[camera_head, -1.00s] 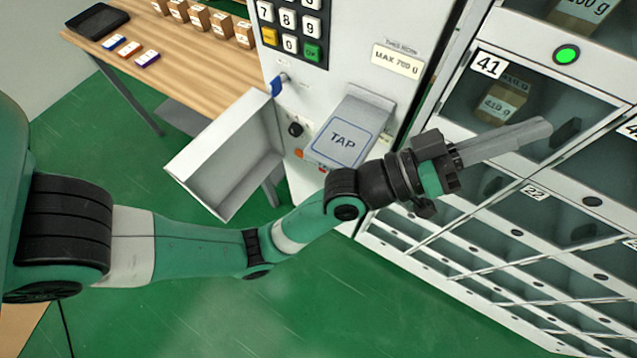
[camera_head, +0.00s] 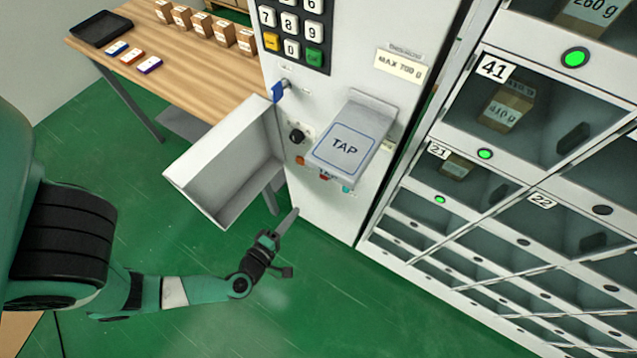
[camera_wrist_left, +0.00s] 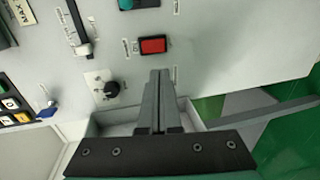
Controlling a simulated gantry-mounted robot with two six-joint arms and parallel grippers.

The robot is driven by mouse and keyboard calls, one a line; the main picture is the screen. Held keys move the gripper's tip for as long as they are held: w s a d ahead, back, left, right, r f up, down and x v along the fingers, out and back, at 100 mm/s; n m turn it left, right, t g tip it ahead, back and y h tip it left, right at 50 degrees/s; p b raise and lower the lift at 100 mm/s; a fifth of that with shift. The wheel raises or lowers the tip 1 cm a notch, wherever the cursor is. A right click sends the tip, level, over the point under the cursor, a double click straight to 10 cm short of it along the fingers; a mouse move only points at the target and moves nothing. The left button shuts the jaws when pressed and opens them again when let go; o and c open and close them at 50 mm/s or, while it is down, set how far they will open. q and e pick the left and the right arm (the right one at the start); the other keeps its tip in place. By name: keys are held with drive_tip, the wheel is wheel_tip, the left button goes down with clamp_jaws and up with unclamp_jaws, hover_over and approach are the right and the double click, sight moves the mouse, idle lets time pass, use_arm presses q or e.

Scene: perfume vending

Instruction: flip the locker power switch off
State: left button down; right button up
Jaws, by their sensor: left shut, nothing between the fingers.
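A red rocker switch (camera_wrist_left: 153,45) in a black frame is on the white machine panel in the left wrist view. Its small label is too blurred to read. In the head view, a small red part (camera_head: 325,177) shows under the TAP reader (camera_head: 345,145), which partly hides it. My left gripper (camera_head: 291,218) is low in front of the panel, below the reader. Its fingers are shut and empty. In the left wrist view the fingertips (camera_wrist_left: 160,74) point toward the red switch and appear apart from it. My right gripper is not in view.
A black knob (camera_head: 297,135), a blue key (camera_head: 278,91) and a teal button (camera_head: 347,188) are close by on the panel. An open white bin (camera_head: 225,165) sticks out at the left. Lockers (camera_head: 475,140) stand at the right. The green floor in front is clear.

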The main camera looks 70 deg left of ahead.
use_arm(q)
drive_tip(key=b, duration=0.4)
approach(324, 178)
drive_tip(key=x, duration=0.5)
drive_tip(key=shift+w+a, duration=0.2)
drive_tip(key=shift+a, duration=0.1)
drive_tip(key=shift+w+a+f, duration=0.1)
drive_tip(key=shift+w+a, duration=0.25)
drive_tip(key=shift+w, duration=0.1)
